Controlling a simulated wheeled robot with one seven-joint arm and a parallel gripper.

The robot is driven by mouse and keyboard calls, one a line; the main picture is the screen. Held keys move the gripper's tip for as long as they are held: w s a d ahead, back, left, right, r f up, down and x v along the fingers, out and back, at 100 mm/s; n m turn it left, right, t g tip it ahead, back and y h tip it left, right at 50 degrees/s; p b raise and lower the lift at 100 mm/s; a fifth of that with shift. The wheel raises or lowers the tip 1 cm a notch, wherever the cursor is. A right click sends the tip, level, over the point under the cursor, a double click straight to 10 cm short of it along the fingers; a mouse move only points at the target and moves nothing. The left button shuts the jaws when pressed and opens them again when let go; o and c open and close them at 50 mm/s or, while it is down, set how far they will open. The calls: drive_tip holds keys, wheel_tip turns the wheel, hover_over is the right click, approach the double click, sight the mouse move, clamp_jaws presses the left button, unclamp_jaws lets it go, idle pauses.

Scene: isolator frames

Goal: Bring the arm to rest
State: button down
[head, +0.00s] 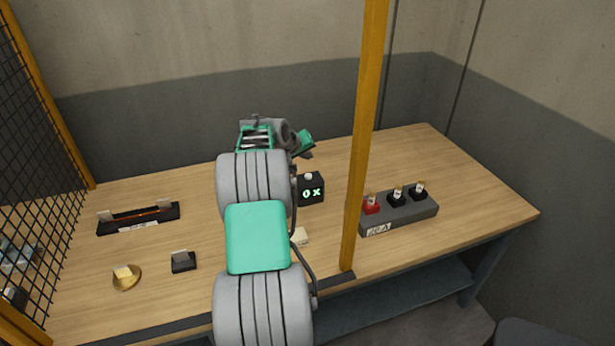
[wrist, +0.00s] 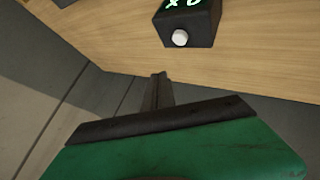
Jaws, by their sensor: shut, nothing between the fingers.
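My arm reaches out over the wooden table (head: 470,190) in the head view. My gripper (head: 308,154) is beyond the arm, above the far part of the table and behind the small black display box (head: 312,194). In the wrist view my gripper (wrist: 159,78) shows as dark fingers held together, with nothing seen between them. The black box (wrist: 200,28) with its white button is ahead of the fingertips there, apart from them. Part of my gripper is hidden by the wrist in the head view.
A yellow post (head: 364,130) stands right of my arm, with wire mesh (head: 35,150) at the left. A grey block (head: 410,215) with red and black plugs is at right. A black bar holder (head: 138,218), a brass piece (head: 126,276) and a small black block (head: 183,261) lie left.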

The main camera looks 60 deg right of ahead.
drive_tip(key=w+a+r+n+t+y, duration=0.2)
drive_tip(key=w+a+r, duration=0.2)
drive_tip(key=w+a, duration=0.85)
drive_tip(key=w+a+r+n+t+y, duration=0.1)
drive_tip(key=w+a+r, duration=0.1)
drive_tip(key=a, duration=1)
drive_tip(key=w+a+r+n+t+y, duration=0.1)
drive_tip(key=a+n, duration=0.1)
drive_tip(key=a, duration=1)
drive_tip(key=s+a+f+n+y, duration=0.1)
drive_tip(key=s+a, duration=0.3)
drive_tip(key=a, duration=0.5)
drive_tip(key=s+a+f+n+y+p, duration=0.1)
drive_tip(key=s+a, duration=0.4)
drive_tip(key=a, duration=0.5)
drive_tip(key=s+a+f+n+y, duration=0.1)
drive_tip(key=s+a, duration=0.4)
drive_tip(key=a, duration=0.5)
drive_tip(key=shift+s+a+f+n+y, duration=0.2)
drive_tip(key=shift+s+a+n+y, duration=0.05)
drive_tip(key=shift+n+y, duration=0.75)
drive_tip(key=c, duration=2.1)
unclamp_jaws()
drive_tip(key=shift+c, duration=0.2)
